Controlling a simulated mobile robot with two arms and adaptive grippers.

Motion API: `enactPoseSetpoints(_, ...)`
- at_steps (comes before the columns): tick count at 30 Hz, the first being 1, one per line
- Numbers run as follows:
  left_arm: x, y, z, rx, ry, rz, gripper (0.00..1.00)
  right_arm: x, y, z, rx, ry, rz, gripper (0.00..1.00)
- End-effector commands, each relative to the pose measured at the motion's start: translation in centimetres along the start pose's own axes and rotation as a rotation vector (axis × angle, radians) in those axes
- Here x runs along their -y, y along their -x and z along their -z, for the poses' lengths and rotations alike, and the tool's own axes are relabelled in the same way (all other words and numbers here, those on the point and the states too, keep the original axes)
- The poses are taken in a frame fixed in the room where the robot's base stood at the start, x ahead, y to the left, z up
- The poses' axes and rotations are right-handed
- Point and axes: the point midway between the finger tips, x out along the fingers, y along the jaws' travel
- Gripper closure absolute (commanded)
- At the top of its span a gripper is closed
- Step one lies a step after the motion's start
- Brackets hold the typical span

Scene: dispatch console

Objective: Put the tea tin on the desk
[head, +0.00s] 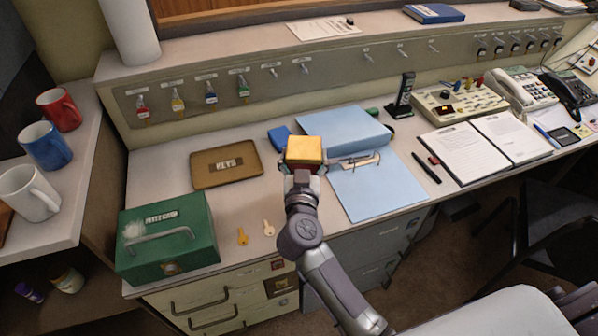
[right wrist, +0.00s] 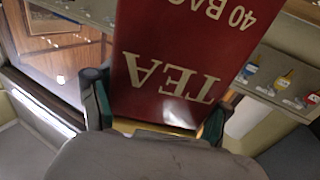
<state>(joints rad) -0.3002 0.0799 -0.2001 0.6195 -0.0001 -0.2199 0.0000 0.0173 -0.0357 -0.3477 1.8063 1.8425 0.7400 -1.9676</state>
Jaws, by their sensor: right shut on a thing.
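The tea tin (head: 304,150) is red with a yellow face that points up at the head camera. In the right wrist view the red tin (right wrist: 180,60) fills the upper middle, with "TEA" and "40 BAGS" lettering upside down. My right gripper (head: 302,174) is shut on the tin, with a finger on each side of it in the wrist view. The tin shows over the grey-white desk (head: 240,200), between the keys tray and the blue folders. I cannot tell its exact height above the desk. My left gripper is not in view.
Blue folders (head: 375,190), a black handset (head: 402,95) and an open binder (head: 455,155) are to the right. Bare desk shows around the keys.

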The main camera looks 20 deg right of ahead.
Motion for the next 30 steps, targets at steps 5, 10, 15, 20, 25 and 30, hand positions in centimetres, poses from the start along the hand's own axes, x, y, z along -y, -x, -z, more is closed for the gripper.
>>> enactPoseSetpoints(5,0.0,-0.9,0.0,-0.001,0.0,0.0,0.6,1.2,-1.7,-1.2,-0.002,-0.001,0.0,0.65)
enactPoseSetpoints(10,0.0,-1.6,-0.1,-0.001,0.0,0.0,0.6,1.3,-1.8,-2.5,0.0,0.001,0.0,0.65)
enactPoseSetpoints(15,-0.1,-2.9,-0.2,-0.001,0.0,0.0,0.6,1.2,-1.8,-5.1,-0.001,0.003,0.0,0.65)
enactPoseSetpoints(20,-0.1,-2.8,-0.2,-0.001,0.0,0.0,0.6,1.2,-1.8,-5.2,-0.003,0.001,0.0,0.65)
enactPoseSetpoints(25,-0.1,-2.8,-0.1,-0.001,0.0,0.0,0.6,1.2,-1.8,-5.3,-0.002,0.001,0.0,0.65)
enactPoseSetpoints(30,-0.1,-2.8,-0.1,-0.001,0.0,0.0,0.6,1.2,-1.8,-5.6,0.0,-0.001,0.0,0.13)
